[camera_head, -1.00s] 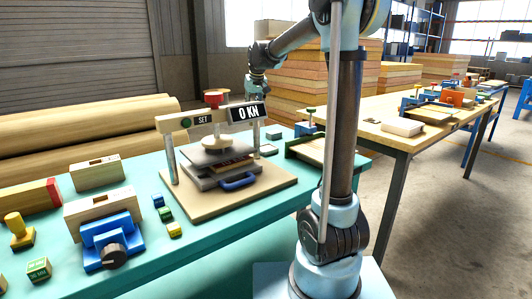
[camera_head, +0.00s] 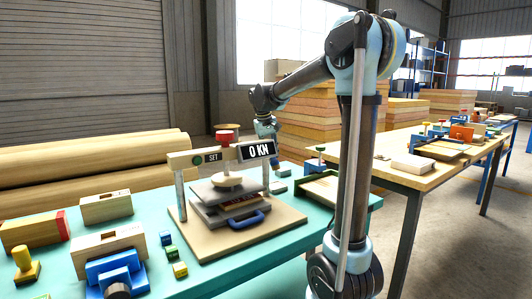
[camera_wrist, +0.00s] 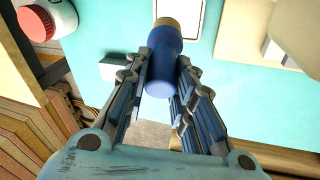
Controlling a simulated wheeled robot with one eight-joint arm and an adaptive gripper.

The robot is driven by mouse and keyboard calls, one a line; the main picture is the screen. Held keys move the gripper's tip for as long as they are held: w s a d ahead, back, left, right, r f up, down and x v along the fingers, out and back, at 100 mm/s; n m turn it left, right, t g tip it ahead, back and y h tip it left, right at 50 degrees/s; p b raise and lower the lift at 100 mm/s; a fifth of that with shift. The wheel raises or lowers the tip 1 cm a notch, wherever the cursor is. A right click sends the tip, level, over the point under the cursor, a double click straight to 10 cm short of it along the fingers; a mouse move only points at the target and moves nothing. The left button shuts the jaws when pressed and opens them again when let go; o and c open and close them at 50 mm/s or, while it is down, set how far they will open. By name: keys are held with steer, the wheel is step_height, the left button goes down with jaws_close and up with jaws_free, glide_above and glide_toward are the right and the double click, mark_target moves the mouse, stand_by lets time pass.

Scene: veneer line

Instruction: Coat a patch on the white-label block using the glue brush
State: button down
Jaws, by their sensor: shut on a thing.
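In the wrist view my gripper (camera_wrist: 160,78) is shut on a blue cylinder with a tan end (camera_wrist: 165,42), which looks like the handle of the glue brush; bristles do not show. A white jar with a red lid (camera_wrist: 38,24) stands at the upper left of that view. Wooden blocks (camera_head: 106,207) stand at the left of the teal bench; I cannot tell which has a white label.
The press (camera_head: 250,222) with its 0 KN display stands mid-bench. Small blue, green and yellow blocks (camera_head: 171,252) and a blue clamp (camera_head: 115,270) lie left of it. A wooden table (camera_head: 400,172) is at right, with stacked boards behind.

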steer(key=shift+f, duration=2.9)
steer(key=shift+f, duration=0.65)
stand_by(0.4)
steer(key=shift+r, duration=3.5)
steer(key=shift+f, duration=3.4)
steer(key=shift+r, duration=0.2)
